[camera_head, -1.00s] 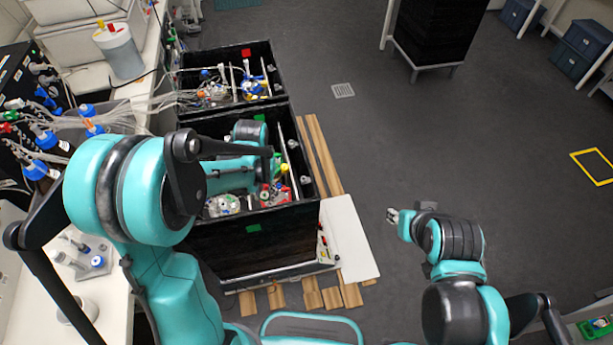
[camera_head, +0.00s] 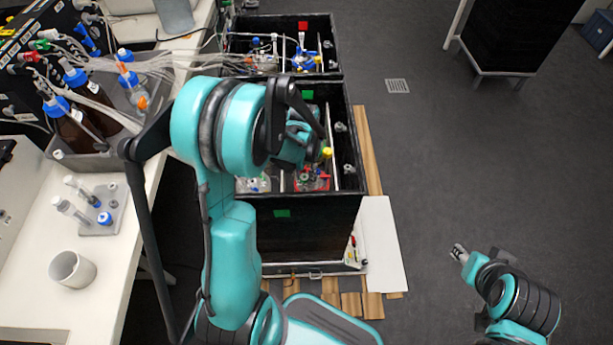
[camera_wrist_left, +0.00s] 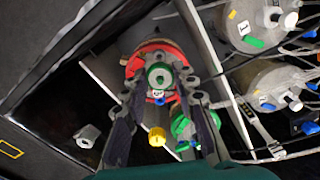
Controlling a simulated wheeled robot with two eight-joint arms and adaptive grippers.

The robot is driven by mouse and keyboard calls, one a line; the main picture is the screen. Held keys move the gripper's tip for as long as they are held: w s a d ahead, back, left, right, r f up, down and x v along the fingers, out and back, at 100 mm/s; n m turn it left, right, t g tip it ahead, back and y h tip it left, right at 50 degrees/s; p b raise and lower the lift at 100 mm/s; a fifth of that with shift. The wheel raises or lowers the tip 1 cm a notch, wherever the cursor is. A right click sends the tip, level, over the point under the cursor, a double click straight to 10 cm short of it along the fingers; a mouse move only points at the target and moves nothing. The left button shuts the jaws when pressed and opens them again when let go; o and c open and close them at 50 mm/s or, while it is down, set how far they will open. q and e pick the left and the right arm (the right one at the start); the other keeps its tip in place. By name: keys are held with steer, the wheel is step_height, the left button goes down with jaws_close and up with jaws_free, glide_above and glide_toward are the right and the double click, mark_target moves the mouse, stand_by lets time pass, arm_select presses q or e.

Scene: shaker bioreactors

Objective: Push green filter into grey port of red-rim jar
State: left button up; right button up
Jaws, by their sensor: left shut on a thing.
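The red-rim jar (camera_wrist_left: 150,50) is at upper middle of the left wrist view; its red rim also shows low in the near black box in the head view (camera_head: 312,182). My left gripper (camera_wrist_left: 161,84) points at the jar's top. Its two fingers are on either side of the round green filter (camera_wrist_left: 160,75), seen end-on over the red rim. I cannot tell whether the filter touches the grey port, which I cannot make out.
A yellow cap (camera_wrist_left: 157,137) and another green part (camera_wrist_left: 181,124) are close to the fingers. More jars (camera_wrist_left: 262,88) with tubes stand at the right of the wrist view. The black box wall (camera_head: 347,150) borders the workspace.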

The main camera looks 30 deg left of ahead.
mark_target(304, 177)
arm_select(q)
steer(key=shift+f+b, duration=1.3)
steer(key=shift+f, duration=0.6)
steer(key=shift+f+b, duration=0.95)
steer(key=shift+b, duration=0.15)
stand_by(0.3)
steer(key=o, duration=0.8)
step_height(304, 177, up, 12)
steer(key=shift+r, duration=0.1)
steer(key=shift+d, duration=0.1)
